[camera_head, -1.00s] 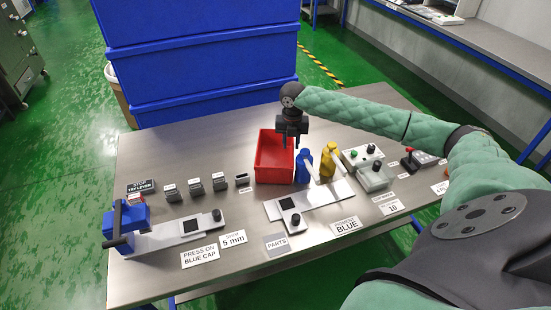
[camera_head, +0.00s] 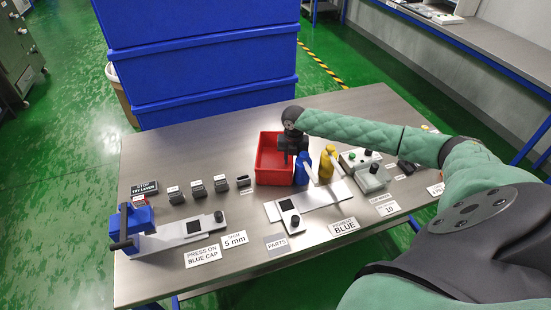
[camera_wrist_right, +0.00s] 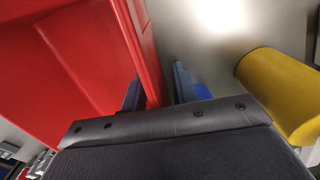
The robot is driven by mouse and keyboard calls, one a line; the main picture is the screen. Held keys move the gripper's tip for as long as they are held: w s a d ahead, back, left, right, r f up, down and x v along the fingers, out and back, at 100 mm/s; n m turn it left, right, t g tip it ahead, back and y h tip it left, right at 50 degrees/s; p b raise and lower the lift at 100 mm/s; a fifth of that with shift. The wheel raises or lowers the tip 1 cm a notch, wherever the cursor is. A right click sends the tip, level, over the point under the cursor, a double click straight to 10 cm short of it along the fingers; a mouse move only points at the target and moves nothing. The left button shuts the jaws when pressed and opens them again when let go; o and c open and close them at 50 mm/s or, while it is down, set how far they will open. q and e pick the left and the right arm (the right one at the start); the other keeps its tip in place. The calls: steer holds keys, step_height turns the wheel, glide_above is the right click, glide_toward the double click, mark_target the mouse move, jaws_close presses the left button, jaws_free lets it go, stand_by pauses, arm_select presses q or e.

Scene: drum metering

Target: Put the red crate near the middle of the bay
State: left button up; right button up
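The red crate (camera_head: 272,177) stands upright and open-topped on the metal table, left of the blue and yellow bottles. In the right wrist view its wall (camera_wrist_right: 148,50) runs between my fingers. My right gripper (camera_head: 293,156) is low over the crate's right edge. In the wrist view the gripper (camera_wrist_right: 158,90) is open, one finger on the crate's inner side and one outside, with a gap between the outer finger and the wall. My left gripper is not in view. No marked bay can be made out.
A blue bottle (camera_head: 301,170) stands close to the crate's right side, with a yellow bottle (camera_head: 326,165) beyond. Small dark blocks (camera_head: 198,188) stand to the left. Tall blue bins (camera_head: 200,60) rise behind the table (camera_head: 180,145). The table's back left is clear.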

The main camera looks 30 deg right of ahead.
jaws_close()
steer(key=shift+r, duration=0.1)
